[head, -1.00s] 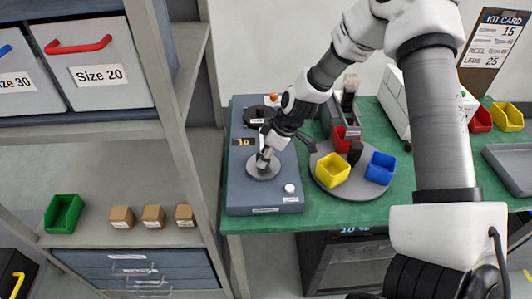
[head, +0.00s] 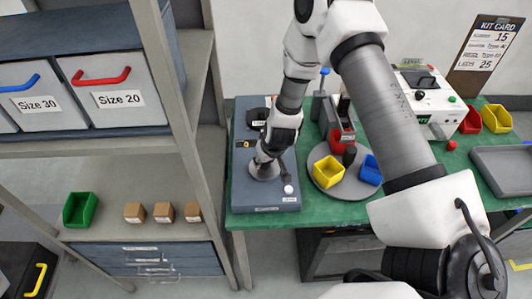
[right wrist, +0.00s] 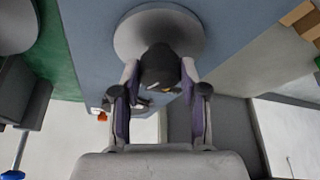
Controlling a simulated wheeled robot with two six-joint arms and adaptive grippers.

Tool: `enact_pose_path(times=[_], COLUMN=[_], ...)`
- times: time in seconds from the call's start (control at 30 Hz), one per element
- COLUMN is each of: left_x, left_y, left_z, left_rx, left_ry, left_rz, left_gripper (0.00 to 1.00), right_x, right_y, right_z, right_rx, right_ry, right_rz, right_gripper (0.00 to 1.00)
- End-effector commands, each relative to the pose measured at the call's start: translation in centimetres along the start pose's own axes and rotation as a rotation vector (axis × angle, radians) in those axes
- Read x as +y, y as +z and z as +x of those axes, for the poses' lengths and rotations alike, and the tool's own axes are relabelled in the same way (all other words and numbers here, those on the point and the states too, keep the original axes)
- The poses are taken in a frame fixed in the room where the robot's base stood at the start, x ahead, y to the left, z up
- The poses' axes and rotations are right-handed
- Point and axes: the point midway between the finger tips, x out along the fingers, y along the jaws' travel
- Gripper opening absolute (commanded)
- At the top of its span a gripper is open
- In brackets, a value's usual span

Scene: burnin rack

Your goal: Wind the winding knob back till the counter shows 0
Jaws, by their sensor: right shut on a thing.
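The winding knob (head: 259,172) is a round grey disc on the blue-grey winding unit (head: 267,202), toward its front. My right gripper (head: 264,159) comes down on it from above. In the right wrist view the disc (right wrist: 158,28) lies just beyond my right gripper (right wrist: 160,78), whose fingers are shut on the dark hub (right wrist: 160,62) of the knob. The small counter (head: 246,144) with orange digits sits on the unit behind the knob. Its digits are too small and partly covered to read. My left gripper is not in view.
A round grey turntable (head: 341,190) with a yellow bin (head: 328,172), a blue bin (head: 371,169) and a red bin stands right of the unit. A small white button (head: 288,189) is at the unit's front right. A shelf rack (head: 190,110) stands close on the left.

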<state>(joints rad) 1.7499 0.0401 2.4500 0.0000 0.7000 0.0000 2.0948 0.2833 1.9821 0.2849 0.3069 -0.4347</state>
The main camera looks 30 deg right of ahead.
Motion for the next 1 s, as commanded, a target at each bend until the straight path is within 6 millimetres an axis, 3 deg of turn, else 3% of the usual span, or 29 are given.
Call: enact_pose_path(times=[0.5,1.0], left_x=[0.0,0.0], left_y=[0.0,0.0], left_z=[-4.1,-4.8], left_rx=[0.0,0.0], left_ry=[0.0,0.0], left_rz=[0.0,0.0], left_gripper=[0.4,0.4], right_x=[-0.2,-0.2], right_y=[-0.1,-0.2], right_z=[-0.2,0.0], right_rx=[-0.001,0.002], right_ry=[0.154,0.192], right_rz=[0.369,0.464], right_gripper=[0.08,0.08])
